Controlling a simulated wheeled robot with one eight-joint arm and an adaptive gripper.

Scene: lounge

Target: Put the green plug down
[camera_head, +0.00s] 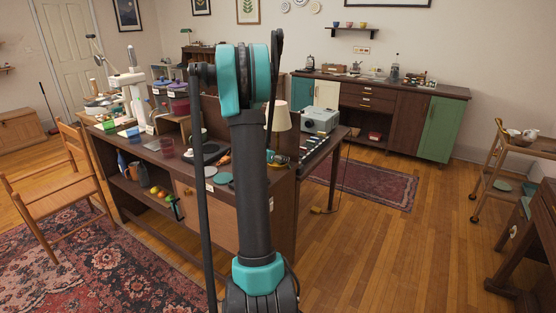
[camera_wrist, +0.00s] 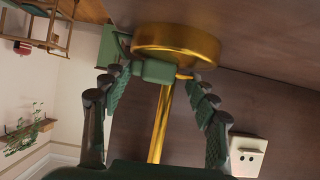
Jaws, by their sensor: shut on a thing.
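In the wrist view, a small green block (camera_wrist: 156,71), which I take to be the green plug, sits between the fingertips of my gripper (camera_wrist: 158,82). The dark, ridged fingers come in on both sides of it, and my gripper is shut on it. A round brass piece (camera_wrist: 178,42) with a thin brass rod lies right behind the plug. I cannot tell whether the plug touches the brass. In the head view my arm fills the middle, and I cannot make out the fingertips or the plug there.
A pale two-hole socket plate (camera_wrist: 248,156) is on the brown surface in the wrist view. In the head view, a crowded brown desk (camera_head: 245,190) stands behind my arm. A wooden chair (camera_head: 65,185) is left. Bare floor (camera_head: 390,250) lies right, before a trolley (camera_head: 497,165).

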